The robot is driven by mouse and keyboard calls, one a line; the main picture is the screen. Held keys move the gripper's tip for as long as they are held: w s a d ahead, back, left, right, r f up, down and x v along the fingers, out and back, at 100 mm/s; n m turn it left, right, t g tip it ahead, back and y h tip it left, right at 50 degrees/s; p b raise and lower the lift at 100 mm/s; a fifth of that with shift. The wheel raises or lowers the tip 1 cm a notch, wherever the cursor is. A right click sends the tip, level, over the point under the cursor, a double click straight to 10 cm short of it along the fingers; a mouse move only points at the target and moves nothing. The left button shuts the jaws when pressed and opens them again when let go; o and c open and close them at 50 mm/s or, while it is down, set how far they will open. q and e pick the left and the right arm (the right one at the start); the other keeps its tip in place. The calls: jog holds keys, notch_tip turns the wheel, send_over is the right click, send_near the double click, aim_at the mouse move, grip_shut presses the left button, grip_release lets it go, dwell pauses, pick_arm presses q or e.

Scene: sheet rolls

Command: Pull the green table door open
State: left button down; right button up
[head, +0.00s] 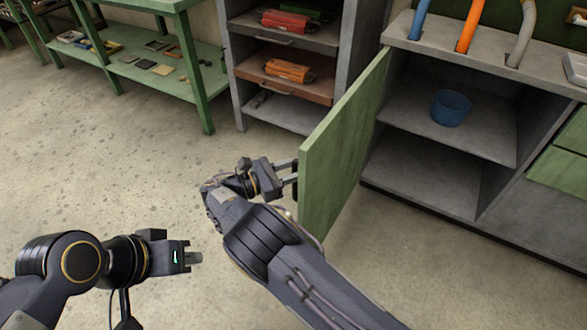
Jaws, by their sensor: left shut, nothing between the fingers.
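The green door (345,140) of the grey bench cabinet stands swung wide open, out from the left side of the compartment. My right gripper (290,173) is at the door's left side, by its near upright edge. Two parts like fingers point at the door with a gap between them. Their tips and any handle on that face are hidden behind the door, so I cannot tell if they hold anything. My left gripper (195,258) is shut and empty above the floor at lower left, apart from the door.
The open compartment has a shelf with a blue cup (451,108). Blue, orange and grey tubes stand on the bench top (480,55). A grey drawer rack (243,75) and a green shelf table (135,70) stand behind. The floor at left is clear.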

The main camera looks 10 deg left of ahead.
jog(key=b+v, duration=0.2)
jog(key=v, duration=0.6)
jog(key=shift+b, duration=0.4)
